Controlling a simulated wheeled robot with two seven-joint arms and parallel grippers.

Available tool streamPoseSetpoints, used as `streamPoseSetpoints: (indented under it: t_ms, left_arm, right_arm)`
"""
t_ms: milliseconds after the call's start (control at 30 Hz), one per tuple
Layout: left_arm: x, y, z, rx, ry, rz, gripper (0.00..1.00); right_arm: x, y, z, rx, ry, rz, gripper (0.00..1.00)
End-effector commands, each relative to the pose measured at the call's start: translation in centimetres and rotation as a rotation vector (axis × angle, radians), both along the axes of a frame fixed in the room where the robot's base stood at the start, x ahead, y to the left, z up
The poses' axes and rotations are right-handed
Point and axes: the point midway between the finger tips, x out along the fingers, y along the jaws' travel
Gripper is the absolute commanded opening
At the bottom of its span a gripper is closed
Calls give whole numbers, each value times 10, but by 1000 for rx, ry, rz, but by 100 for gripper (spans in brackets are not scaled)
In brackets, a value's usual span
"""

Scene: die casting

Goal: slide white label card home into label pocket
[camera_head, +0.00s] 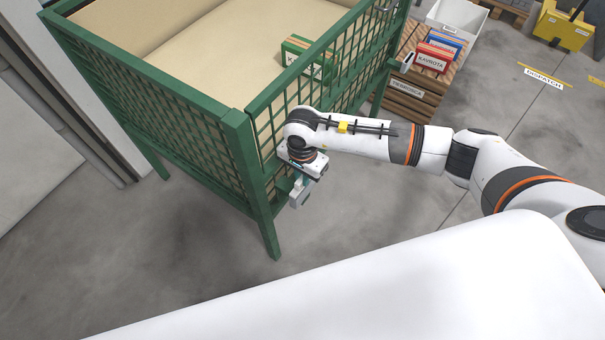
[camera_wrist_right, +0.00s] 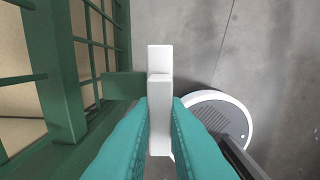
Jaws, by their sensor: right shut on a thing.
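My right gripper (camera_head: 297,194) is beside the front side of the green mesh cage, near its corner post. In the right wrist view its teal fingers (camera_wrist_right: 160,135) are shut on the white label card (camera_wrist_right: 160,60). The card stands edge-on between the fingertips and extends beyond them, with a stepped outline. A green bracket (camera_wrist_right: 122,86) on the cage side lies just left of the card. I cannot tell whether it is the label pocket, or whether card and bracket touch. My left gripper is not in view.
The green mesh cage (camera_head: 240,130) holds a green box (camera_head: 305,58). A wooden crate (camera_head: 409,101) with red and blue boxes, a white bin (camera_head: 457,22) and a yellow object (camera_head: 562,28) stand beyond. Grey floor (camera_head: 130,260) is clear in front of the cage.

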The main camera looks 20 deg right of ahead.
Motion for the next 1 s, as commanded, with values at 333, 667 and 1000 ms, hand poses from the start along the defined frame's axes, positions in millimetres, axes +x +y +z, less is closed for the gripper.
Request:
streamPoseSetpoints:
  t_ms: [333,667,1000]
  left_arm:
    - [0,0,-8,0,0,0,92]
    - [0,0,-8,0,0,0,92]
    - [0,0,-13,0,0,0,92]
  right_arm:
    - [0,0,-8,0,0,0,16]
    - [0,0,-8,0,0,0,38]
    - [1,-1,23,0,-5,1,38]
